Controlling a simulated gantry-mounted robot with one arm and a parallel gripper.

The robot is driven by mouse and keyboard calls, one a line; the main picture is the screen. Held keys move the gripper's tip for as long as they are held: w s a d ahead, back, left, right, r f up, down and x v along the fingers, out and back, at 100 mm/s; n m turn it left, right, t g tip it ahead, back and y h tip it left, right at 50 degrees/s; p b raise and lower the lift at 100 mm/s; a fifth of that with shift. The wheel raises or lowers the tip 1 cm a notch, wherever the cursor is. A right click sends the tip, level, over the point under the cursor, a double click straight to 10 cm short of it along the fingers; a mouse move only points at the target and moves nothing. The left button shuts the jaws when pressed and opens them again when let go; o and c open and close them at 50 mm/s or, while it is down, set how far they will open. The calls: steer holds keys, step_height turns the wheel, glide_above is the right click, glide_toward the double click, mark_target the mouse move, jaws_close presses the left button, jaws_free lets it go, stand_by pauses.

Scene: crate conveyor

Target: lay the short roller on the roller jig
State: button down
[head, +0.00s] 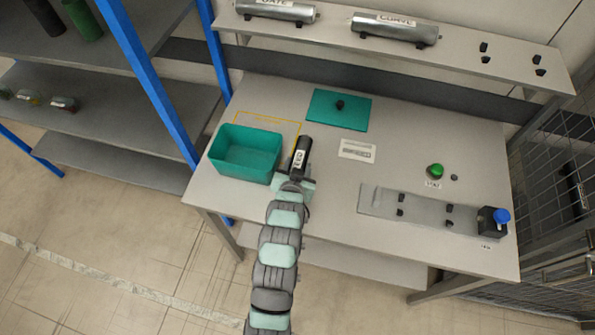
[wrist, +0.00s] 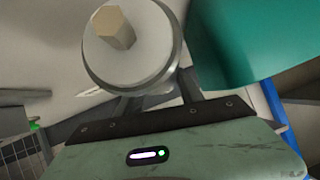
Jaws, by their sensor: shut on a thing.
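The short roller (head: 303,148) is a dark cylinder with a white label in the head view. In the wrist view, its pale round end face (wrist: 152,62) shows a tan hex shaft. My gripper (head: 296,176) is shut on the roller and holds it over the table, just right of the teal bin; the fingers (wrist: 160,100) show in the wrist view beneath the roller. The likely roller jig (head: 425,211) is a grey plate with several small black supports and a blue-knobbed black block at its right end. No roller lies on it, and it is apart from my gripper.
The teal bin (head: 278,148) stands left of my gripper. A teal mat (head: 325,118) with a black knob lies behind. A green button (head: 435,170) stands behind the jig. Two labelled rollers (head: 395,29) sit on the back shelf (head: 460,54). The tabletop between gripper and jig is clear.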

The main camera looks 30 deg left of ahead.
steer(key=shift+f, duration=1.6)
steer(key=shift+f, duration=0.2)
steer(key=c, duration=0.7)
jaws_free()
steer(key=shift+c, duration=0.2)
